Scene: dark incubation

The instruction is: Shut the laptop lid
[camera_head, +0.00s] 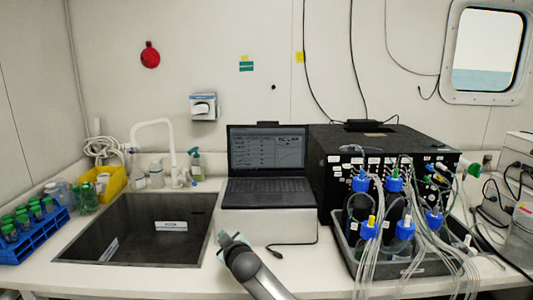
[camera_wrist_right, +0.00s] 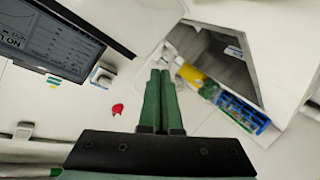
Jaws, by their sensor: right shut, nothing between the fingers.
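The laptop stands open on a white box (camera_head: 268,221) at the back of the bench. Its lid (camera_head: 267,148) is upright with the screen lit, and its keyboard (camera_head: 267,185) faces up. In the right wrist view the lit screen (camera_wrist_right: 45,35) fills the upper left corner. My right gripper (camera_head: 229,238) is in front of the box, low and to the left, apart from the laptop. In the right wrist view its green fingers (camera_wrist_right: 160,75) are together with nothing between them. My left gripper is not in view.
A dark sink basin (camera_head: 130,245) lies left of the laptop. A black instrument box (camera_head: 325,160) stands close to its right, with a grey tray (camera_head: 345,250) of blue-capped bottles and tubing in front. A blue tube rack (camera_head: 38,238) is far left. A cable lies before the laptop.

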